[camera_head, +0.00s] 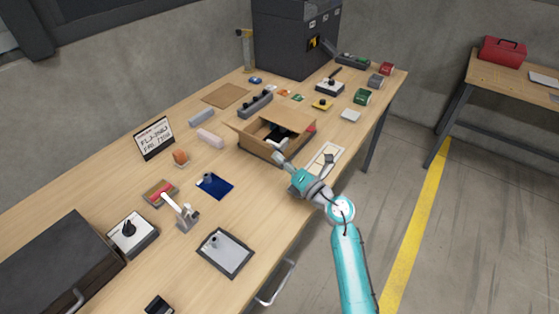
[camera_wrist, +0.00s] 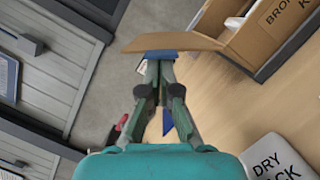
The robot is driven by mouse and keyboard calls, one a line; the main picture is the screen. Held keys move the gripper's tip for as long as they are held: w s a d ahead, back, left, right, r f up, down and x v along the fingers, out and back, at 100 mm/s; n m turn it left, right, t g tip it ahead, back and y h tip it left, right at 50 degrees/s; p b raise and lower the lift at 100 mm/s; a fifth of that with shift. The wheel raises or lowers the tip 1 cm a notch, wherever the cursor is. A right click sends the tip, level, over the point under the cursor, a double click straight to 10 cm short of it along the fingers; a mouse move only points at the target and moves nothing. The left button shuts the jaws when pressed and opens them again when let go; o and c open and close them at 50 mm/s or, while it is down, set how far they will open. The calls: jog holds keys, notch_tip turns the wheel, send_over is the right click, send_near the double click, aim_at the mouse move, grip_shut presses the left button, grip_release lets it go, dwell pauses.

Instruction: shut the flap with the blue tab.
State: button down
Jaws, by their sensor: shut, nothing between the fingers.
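The open cardboard box (camera_head: 265,148) stands on the workbench, with dark contents inside and flaps spread outward. In the wrist view, one brown flap (camera_wrist: 185,42) sticks out from the box wall (camera_wrist: 255,62). The blue tab (camera_wrist: 160,54) sits at the flap's edge, right at my fingertips. My gripper (camera_wrist: 159,65) is shut and empty; whether it touches the tab I cannot tell. In the head view my gripper (camera_head: 277,154) is at the near side of the box. I cannot make out the blue tab there.
A white tray (camera_head: 325,160) lies just right of the box, close to my wrist. A pink block (camera_head: 210,138) and a dark multi-knob bar (camera_head: 255,103) stand near the box. A bag marked DRY (camera_wrist: 275,158) shows in the wrist view.

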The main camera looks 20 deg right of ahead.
jog(key=shift+w+d+r+m, duration=0.1)
jog(key=shift+r+m, duration=0.1)
jog(key=shift+m, duration=0.2)
jog(key=shift+d+r+m, duration=0.1)
jog(key=shift+m, duration=0.2)
jog(key=shift+w+d+f+m+g, duration=0.65)
jog(key=shift+w+d+m, duration=0.85)
jog(key=shift+m, duration=1.45)
jog(key=shift+w+d+f+m+g, duration=0.2)
jog(key=shift+w+d+m+g, duration=0.75)
jog(key=shift+d+m, duration=1.5)
jog(key=shift+w+d+f+m+g, duration=0.45)
jog(key=shift+w+d+m+g, duration=0.55)
jog(key=shift+m, duration=2.5)
